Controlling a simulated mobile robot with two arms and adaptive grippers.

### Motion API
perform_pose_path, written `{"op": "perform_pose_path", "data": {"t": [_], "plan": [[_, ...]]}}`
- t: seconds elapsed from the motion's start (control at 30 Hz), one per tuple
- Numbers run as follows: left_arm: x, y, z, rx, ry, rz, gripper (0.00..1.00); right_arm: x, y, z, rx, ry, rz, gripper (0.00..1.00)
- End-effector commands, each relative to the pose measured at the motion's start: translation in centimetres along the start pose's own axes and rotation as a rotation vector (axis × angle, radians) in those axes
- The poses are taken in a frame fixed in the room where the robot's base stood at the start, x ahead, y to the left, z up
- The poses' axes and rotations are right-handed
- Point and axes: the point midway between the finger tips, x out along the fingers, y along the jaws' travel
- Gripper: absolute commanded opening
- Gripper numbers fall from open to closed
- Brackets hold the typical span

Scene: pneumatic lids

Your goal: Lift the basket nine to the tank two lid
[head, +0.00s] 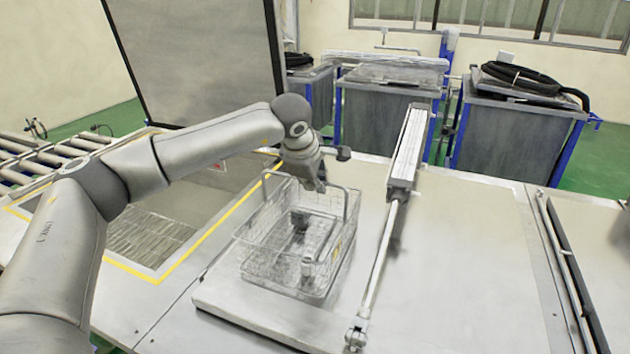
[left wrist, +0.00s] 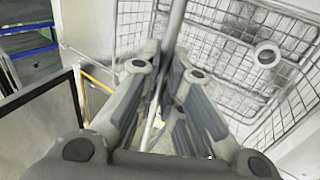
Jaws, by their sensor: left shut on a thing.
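The wire basket (head: 258,258) has an upright handle and a small yellow tag whose number I cannot read. It holds a few small dark and pale parts. In the head view it is over the left part of a pale flat lid (head: 460,270); I cannot tell if it touches it. No lid number is legible. My left gripper (head: 320,186) is at the basket's handle. In the left wrist view its fingers (left wrist: 165,85) close around the handle bar (left wrist: 174,30), with the basket mesh (left wrist: 215,45) beyond. My right gripper is out of view.
A pneumatic cylinder (head: 408,150) with a long rod lies across the lid. An open tank (head: 150,235) with a yellow border is at left, before a grey raised panel (head: 200,60). Rollers (head: 50,158) are at far left. Tanks with black hoses (head: 520,78) stand behind.

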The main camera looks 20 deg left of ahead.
Motion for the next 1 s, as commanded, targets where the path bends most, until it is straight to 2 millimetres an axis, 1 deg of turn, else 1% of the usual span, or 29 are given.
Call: {"op": "perform_pose_path", "data": {"t": [0.27, 0.47, 0.5, 0.67, 0.7, 0.9, 1.0], "plan": [[0.29, -0.07, 0.03, 0.000, -0.001, 0.006, 0.00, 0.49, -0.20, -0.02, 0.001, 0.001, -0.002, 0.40], [0.21, -0.02, 0.03, 0.000, -0.001, 0.007, 0.00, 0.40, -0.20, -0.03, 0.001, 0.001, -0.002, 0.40], [0.21, -0.02, 0.02, 0.000, -0.001, 0.007, 0.10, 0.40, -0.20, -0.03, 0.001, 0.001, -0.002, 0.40], [0.24, -0.06, 0.02, 0.000, -0.001, 0.005, 0.31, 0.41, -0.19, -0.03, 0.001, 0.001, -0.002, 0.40], [0.26, -0.08, 0.01, 0.000, -0.001, 0.005, 0.33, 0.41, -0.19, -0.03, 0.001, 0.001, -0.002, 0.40], [0.35, -0.18, 0.00, 0.000, 0.000, 0.002, 0.33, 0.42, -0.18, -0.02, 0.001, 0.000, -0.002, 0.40], [0.47, -0.41, -0.01, 0.000, 0.001, -0.004, 0.33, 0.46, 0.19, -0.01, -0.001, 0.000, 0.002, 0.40]]}}
